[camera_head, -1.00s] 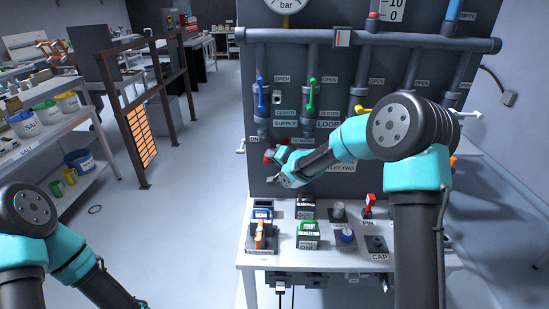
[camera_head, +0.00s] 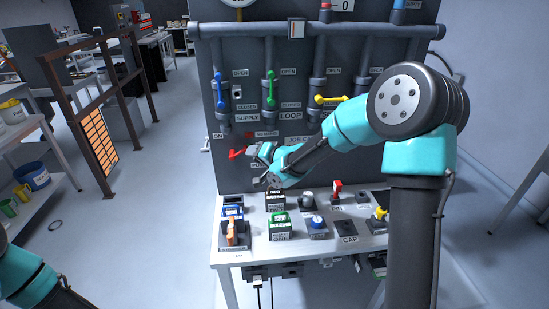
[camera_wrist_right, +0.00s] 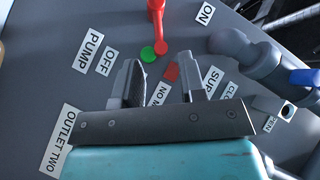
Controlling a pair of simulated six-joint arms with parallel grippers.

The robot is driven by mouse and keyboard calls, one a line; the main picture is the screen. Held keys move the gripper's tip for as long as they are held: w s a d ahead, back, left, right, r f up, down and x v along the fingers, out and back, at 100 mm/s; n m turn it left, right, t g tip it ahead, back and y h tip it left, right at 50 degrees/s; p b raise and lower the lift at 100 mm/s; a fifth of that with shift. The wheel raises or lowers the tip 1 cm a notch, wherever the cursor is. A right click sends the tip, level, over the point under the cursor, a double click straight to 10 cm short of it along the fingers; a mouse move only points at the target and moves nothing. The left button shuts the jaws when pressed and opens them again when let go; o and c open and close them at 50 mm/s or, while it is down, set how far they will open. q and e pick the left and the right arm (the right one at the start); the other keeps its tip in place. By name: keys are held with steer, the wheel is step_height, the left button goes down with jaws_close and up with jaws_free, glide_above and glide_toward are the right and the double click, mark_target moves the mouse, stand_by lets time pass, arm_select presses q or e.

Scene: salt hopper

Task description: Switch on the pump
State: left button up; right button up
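The pump switch is a red lever (camera_head: 237,154) low on the left side of the dark panel. It points left in the head view. In the right wrist view the red lever (camera_wrist_right: 156,20) points to the top edge, between the OFF label (camera_wrist_right: 107,60) and the ON label (camera_wrist_right: 205,14); its end is cut off. A green disc (camera_wrist_right: 148,54) sits by its pivot. My right gripper (camera_head: 262,152) is just right of the lever, apart from it. In the right wrist view its fingers (camera_wrist_right: 163,82) are spread and empty. My left gripper is out of view.
Blue (camera_head: 219,90), green (camera_head: 270,88) and yellow (camera_head: 331,100) valve handles sit on pipes above. A grey pipe (camera_wrist_right: 243,55) and a red square (camera_wrist_right: 172,72) are near the fingers. A bench (camera_head: 372,246) with several small modules stands below.

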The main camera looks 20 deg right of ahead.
steer(key=v, duration=0.8)
steer(key=shift+s+r, duration=0.15)
steer(key=shift+s, duration=0.1)
